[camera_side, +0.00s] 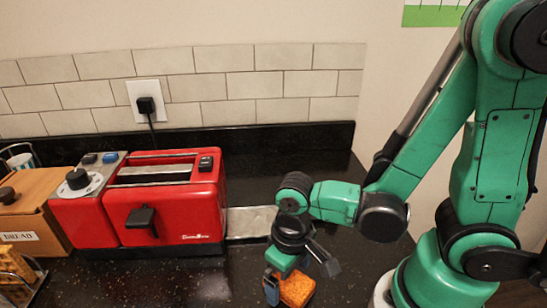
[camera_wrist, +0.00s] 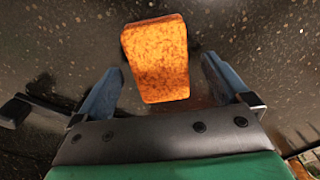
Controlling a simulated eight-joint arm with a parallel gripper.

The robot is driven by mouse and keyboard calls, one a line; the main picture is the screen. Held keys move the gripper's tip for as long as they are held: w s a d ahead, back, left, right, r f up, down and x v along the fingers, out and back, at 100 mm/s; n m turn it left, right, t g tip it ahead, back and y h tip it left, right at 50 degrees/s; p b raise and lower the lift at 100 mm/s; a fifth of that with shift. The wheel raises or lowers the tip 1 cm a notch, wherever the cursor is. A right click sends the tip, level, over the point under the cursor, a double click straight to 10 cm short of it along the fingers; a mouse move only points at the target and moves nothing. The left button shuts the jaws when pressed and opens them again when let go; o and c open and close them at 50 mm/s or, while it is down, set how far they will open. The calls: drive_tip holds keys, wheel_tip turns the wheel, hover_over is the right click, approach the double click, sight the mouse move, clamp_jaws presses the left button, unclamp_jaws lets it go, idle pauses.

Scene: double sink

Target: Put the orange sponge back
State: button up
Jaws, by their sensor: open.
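An orange, brown-speckled slab (camera_side: 297,289) lies on the dark counter at the lower middle of the side view. It has a rounded-square outline, and I cannot tell whether it is a sponge or a slice of toast. The slab also shows in the wrist view (camera_wrist: 157,60), lying between and beyond the fingers. My gripper (camera_side: 301,278) is open and empty just above the slab, pointing down. In the wrist view my gripper (camera_wrist: 162,65) has one blue finger on each side of the slab, with gaps visible. No sink shows in either view.
A red toaster (camera_side: 165,205) stands left of the slab, with a silver strip (camera_side: 250,222) on its right. A wooden bread box (camera_side: 30,218) and a wire rack (camera_side: 14,275) holding bread-like pieces are at far left. The counter (camera_side: 190,280) before the toaster is clear.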

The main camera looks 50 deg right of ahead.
drive_tip(key=shift+r, duration=5.85)
drive_tip(key=w+d+t, duration=0.6)
drive_tip(key=w+t, duration=0.1)
drive_tip(key=shift+d+r, duration=0.25)
drive_tip(key=shift+d, duration=0.1)
